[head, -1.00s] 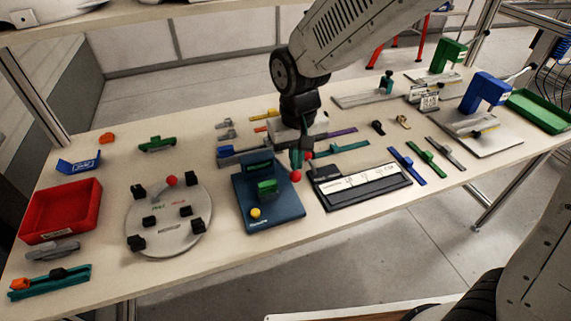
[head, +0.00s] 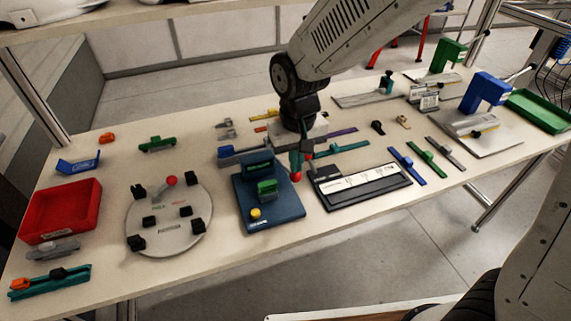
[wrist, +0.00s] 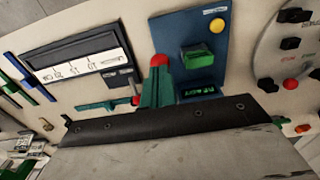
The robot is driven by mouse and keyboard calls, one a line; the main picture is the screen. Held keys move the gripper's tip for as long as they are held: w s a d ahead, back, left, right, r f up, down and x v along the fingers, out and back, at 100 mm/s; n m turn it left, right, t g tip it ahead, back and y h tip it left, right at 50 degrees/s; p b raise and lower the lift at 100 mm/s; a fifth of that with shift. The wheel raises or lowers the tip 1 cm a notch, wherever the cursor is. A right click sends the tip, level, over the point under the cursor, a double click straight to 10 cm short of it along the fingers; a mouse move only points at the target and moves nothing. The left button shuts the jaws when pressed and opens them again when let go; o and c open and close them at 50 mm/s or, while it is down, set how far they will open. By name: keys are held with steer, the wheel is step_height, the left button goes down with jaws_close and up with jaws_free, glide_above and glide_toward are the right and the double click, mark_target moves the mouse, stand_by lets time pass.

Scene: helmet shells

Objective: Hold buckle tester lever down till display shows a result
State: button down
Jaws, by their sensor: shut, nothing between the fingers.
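The buckle tester is a dark blue base (head: 276,212) in the middle of the table, carrying a green buckle block (head: 267,188), a yellow button (head: 255,213) and a small dark display (head: 258,168). In the wrist view the display (wrist: 199,91) shows lit green characters, too small to read surely. The lever's red knob (head: 296,177) is at the tester's right edge; its arm is mostly hidden. My gripper (head: 297,169) is shut and empty, its teal fingers pointing down at the knob. In the wrist view the fingertips (wrist: 158,67) overlap the red knob (wrist: 159,60); contact seems likely.
A black-framed panel (head: 362,200) lies close on the right. A grey disc with black blocks (head: 165,240) and a red tray (head: 60,235) are on the left. Blue (head: 484,90) and green (head: 450,55) fixtures stand at back right. Bare table lies in front of the tester.

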mark_target(296, 177)
steer(key=shift+f, duration=3.65)
steer(key=shift+s, duration=0.1)
steer(key=shift+r, duration=5.5)
